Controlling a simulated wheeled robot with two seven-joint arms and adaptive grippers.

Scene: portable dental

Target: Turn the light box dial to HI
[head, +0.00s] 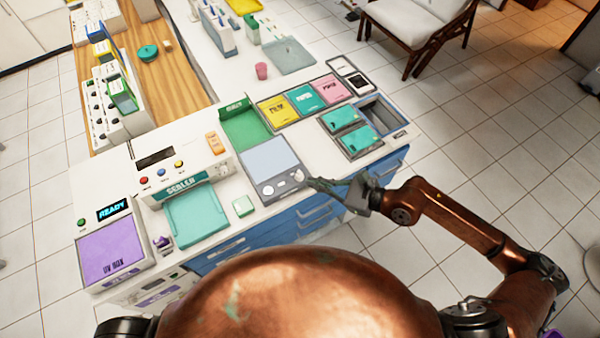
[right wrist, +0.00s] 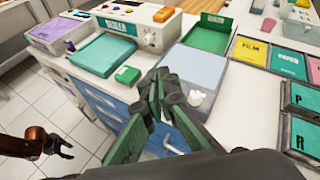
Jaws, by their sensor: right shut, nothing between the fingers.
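The light box (head: 270,165) is a grey unit with a pale blue-grey panel on the counter's front part. It also shows in the right wrist view (right wrist: 200,72). Its front strip carries small pale controls, with a round knob (head: 298,175) at the right end that looks like the dial. Its marks are too small to read. My right gripper (head: 314,183) is shut and empty, its tips close to the right of that knob. I cannot tell if they touch. In the right wrist view its green fingers hide part of the box front. My left gripper (right wrist: 65,145) shows small, with fingers apart.
A sealer (head: 178,170) with a teal tray and a purple UV box (head: 112,250) stand to the left. A small green box (head: 243,206) lies beside the light box. A green tray (head: 245,125) and coloured film packs (head: 305,98) lie behind. Blue drawers are below.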

